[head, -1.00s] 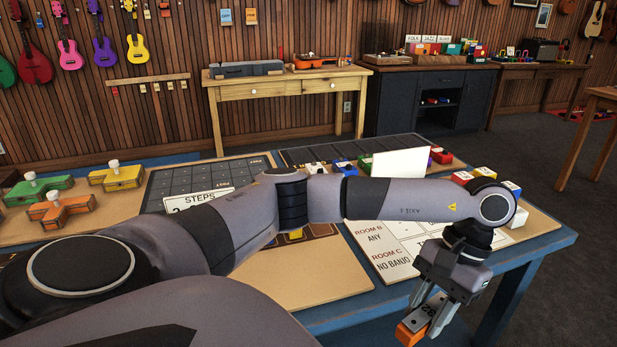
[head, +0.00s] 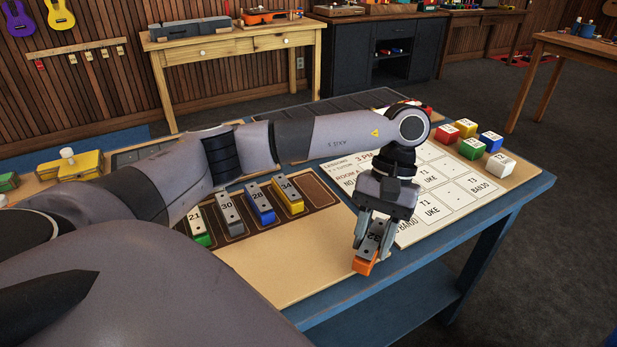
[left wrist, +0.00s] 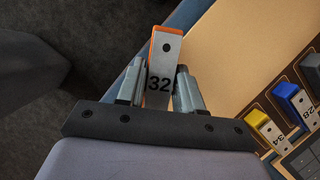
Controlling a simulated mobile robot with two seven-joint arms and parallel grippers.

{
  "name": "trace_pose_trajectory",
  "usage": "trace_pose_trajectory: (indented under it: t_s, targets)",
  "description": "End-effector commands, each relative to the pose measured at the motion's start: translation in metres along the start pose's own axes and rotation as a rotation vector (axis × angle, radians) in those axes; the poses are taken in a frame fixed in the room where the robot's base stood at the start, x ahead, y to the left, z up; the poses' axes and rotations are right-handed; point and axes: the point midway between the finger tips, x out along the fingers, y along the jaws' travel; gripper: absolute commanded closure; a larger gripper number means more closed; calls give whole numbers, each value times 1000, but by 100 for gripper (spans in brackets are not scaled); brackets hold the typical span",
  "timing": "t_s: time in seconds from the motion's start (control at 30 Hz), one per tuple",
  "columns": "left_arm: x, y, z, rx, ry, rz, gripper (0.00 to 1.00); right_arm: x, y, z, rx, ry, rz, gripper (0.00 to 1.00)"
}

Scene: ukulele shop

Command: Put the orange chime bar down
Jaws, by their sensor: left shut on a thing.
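The orange chime bar (head: 365,264) has a grey metal top marked 32, which reads clearly in the left wrist view (left wrist: 163,62). My left gripper (head: 373,240) is shut on it, with one finger on each side. It is near the front right edge of the tan board (head: 290,265); I cannot tell whether it touches the board. The dark brown chime rack (head: 318,196) holds bars marked 21 green (head: 200,228), 30 grey (head: 230,213), 28 blue (head: 260,203) and 34 yellow (head: 288,195). My right gripper is not in view.
A lesson chart (head: 420,212) lies right of my gripper, with coloured blocks (head: 470,148) beyond it. The blue table edge (head: 440,236) runs close by on the right. Bare tan board lies between the rack and my gripper.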

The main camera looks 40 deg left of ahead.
Motion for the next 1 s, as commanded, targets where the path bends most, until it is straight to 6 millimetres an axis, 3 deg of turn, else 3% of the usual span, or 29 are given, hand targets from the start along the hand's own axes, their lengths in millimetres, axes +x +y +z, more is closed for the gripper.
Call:
trace_pose_trajectory:
  t_s: [0.4, 1.0]
  targets:
    - [-41, -31, -22, -755, -1, 314, 96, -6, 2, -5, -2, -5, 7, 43]
    - [-88, -68, -41, -1661, 2, 691, 96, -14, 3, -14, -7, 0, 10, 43]
